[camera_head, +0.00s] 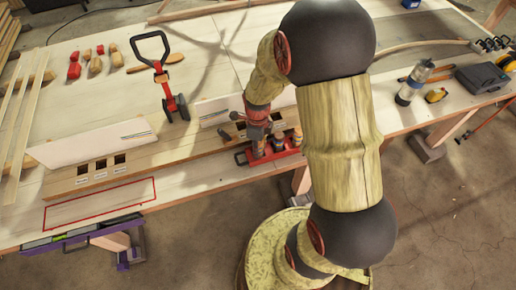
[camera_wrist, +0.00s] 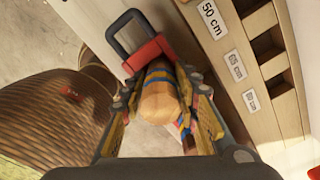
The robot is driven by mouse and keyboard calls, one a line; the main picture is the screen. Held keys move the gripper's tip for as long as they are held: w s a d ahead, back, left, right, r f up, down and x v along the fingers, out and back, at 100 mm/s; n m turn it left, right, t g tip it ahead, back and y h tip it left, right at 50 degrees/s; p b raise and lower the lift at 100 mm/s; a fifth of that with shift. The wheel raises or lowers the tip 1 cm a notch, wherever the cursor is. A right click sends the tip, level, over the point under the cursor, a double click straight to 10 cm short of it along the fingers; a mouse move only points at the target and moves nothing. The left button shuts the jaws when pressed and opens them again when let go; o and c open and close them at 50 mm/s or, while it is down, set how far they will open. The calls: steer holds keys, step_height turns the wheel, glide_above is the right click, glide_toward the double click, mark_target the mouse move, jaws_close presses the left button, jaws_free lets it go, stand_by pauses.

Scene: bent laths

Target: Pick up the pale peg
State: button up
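The pale peg (camera_wrist: 160,100) is a light wooden cylinder with a blue band, seen nearly end-on in the wrist view. It stands at the red holder (camera_wrist: 150,52). My gripper (camera_wrist: 162,88) is over it, with one finger on each side of the peg. The fingers look open, with narrow gaps to the peg; contact is hard to judge. In the head view my gripper (camera_head: 257,128) is low over the red holder (camera_head: 272,158), where several banded pegs stand close together. My gripper partly hides them, and I cannot tell the pale one apart there.
A wooden board with square slots and length labels (camera_wrist: 237,70) lies close on the right in the wrist view. A bottle (camera_head: 412,82) and a dark box (camera_head: 482,78) lie at the right.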

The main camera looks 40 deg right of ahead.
steer(key=c, duration=0.6)
steer(key=shift+r, duration=0.1)
steer(key=shift+c, duration=0.4)
